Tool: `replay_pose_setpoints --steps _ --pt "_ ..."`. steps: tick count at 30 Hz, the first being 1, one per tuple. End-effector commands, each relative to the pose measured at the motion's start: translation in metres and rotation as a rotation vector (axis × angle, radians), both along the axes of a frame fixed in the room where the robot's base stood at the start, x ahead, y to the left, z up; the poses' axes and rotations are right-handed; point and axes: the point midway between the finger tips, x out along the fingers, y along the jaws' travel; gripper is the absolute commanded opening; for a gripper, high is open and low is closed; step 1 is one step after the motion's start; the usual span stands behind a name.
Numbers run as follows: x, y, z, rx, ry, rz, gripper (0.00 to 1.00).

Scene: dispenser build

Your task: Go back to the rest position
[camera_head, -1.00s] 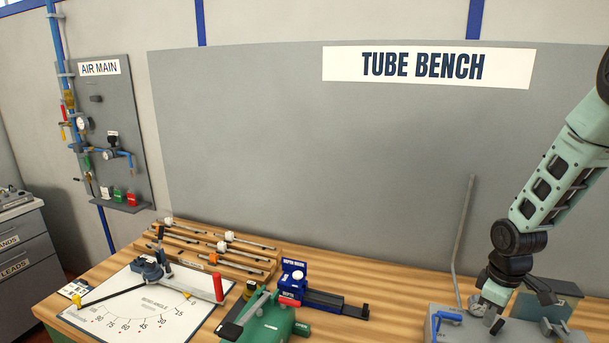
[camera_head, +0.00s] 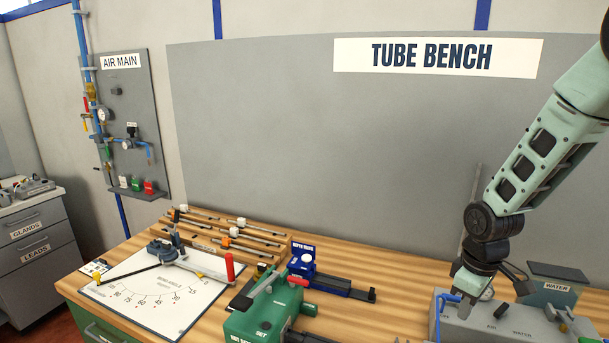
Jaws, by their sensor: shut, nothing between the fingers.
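My arm reaches in from the right edge. My gripper (camera_head: 468,287) hangs at its lower end, pointing down just above or in front of the grey fixture (camera_head: 480,318) at the bench's right end. The fingers are small and partly lost against the fixture, and they hold nothing that I can see. I cannot tell whether the fingertips touch the fixture. A thin upright grey tube (camera_head: 472,200) stands behind my arm, its lower part hidden by it.
A blue tool (camera_head: 330,285), a green tool (camera_head: 265,312) and a white bend-angle board (camera_head: 150,300) stand left of my arm on the wooden bench. Tubes lie on a wooden rack (camera_head: 228,236). Bench between blue tool and fixture is clear.

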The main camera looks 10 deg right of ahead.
Motion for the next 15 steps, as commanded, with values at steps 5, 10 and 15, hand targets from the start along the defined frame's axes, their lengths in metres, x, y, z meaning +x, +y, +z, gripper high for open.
replay_pose_setpoints --steps 5,10,15 --pt "-0.010 0.072 0.004 0.003 -0.010 0.037 0.00" --pt "-0.052 0.163 0.010 0.015 -0.015 0.080 0.00" --pt "-0.119 0.230 0.011 0.034 -0.010 0.117 0.00"
